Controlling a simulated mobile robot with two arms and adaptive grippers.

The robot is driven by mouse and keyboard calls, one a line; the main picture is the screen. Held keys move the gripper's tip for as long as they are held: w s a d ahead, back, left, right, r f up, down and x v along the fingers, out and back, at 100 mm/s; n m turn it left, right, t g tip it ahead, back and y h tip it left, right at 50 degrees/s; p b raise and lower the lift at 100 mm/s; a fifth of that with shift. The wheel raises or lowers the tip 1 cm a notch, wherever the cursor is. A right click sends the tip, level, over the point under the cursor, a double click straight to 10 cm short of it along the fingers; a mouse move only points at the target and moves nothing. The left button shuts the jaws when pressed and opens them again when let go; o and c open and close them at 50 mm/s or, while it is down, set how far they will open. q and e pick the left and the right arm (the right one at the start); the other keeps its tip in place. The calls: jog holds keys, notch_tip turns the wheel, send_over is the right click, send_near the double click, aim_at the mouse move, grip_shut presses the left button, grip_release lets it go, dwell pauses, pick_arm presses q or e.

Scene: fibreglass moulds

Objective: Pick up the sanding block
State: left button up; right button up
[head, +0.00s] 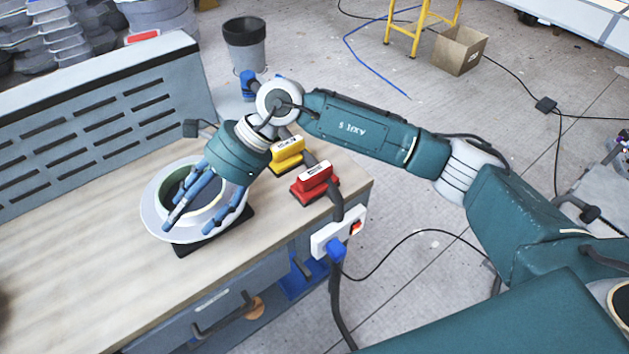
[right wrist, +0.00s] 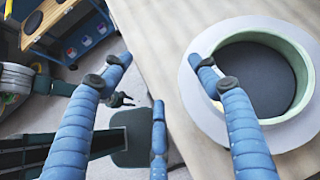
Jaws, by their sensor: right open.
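Two handled blocks that look like sanding blocks stand near the right end of the bench in the head view: a red block (head: 315,184) with a white label, and a yellow block (head: 287,153) behind it. My right gripper (head: 191,227) is to their left, open and empty, pointing down over a round white mould (head: 155,213) with a green inner wall. In the right wrist view, the spread blue fingers of the gripper (right wrist: 160,72) show beside the mould (right wrist: 299,133); neither block shows there.
The mould sits on a black pad (head: 190,247) on the wooden bench top (head: 75,285). A slotted grey panel (head: 85,135) runs along the back. A white socket box (head: 338,232) with a blue plug is on the bench end.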

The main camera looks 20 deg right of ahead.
jog(key=w+d+f+n+t+h, duration=0.1)
jog(key=w+d+h, duration=0.1)
jog(key=d, duration=0.3)
jog(key=w+d+f+h, duration=0.2)
jog(key=w+d, duration=0.1)
jog(key=d, duration=0.1)
jog(key=t+h, duration=0.1)
jog(key=h, duration=0.6)
send_near(317, 172)
jog(key=shift+s+d+f, duration=0.1)
jog(key=shift+s+d, duration=0.05)
jog(key=shift+d, duration=0.35)
notch_tip(317, 172, down, 4)
jog(key=shift+d+f+p, duration=0.15)
jog(key=shift+f+p, duration=0.1)
jog(key=shift+p, duration=0.7)
jog(key=f+p, duration=0.2)
jog(key=f, duration=0.1)
jog(key=f+p, duration=0.1)
jog(key=f, duration=0.1)
jog(key=shift+w, duration=0.25)
jog(key=shift+d+f, duration=0.1)
jog(key=shift+f, duration=0.2)
jog(key=c, duration=1.4)
